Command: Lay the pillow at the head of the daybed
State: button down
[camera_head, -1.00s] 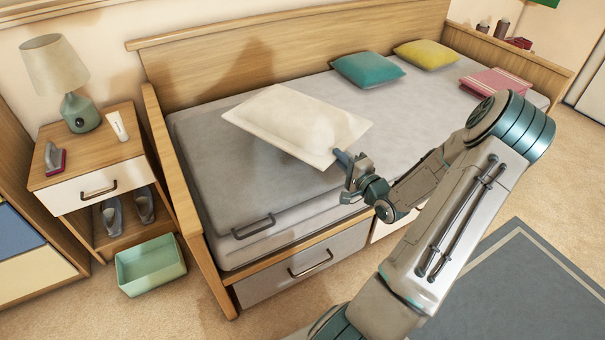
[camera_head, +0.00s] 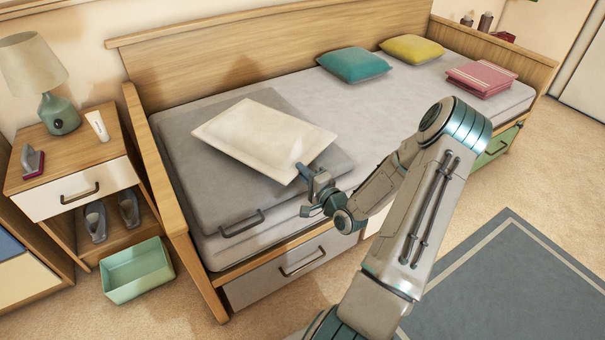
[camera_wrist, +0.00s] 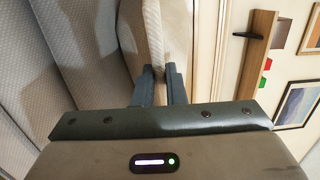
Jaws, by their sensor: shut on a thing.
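The white pillow (camera_head: 262,138) is in my gripper (camera_head: 303,176), which is shut on its near right corner. The pillow is over the left part of the daybed (camera_head: 400,105), above a grey flat piece with a handle (camera_head: 190,150) on the mattress. It looks close above this piece; I cannot tell whether it touches. In the wrist view the two fingers (camera_wrist: 160,85) pinch the pillow's edge (camera_wrist: 143,45).
A teal cushion (camera_head: 354,65), a yellow cushion (camera_head: 412,49) and folded pink cloths (camera_head: 480,77) lie toward the daybed's right end. A nightstand (camera_head: 85,160) with a lamp (camera_head: 55,100) stands left of it. A green bin (camera_head: 138,270) is on the floor.

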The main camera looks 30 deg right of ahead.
jog(key=shift+f, duration=0.1)
jog(key=c, duration=1.5)
grip_release()
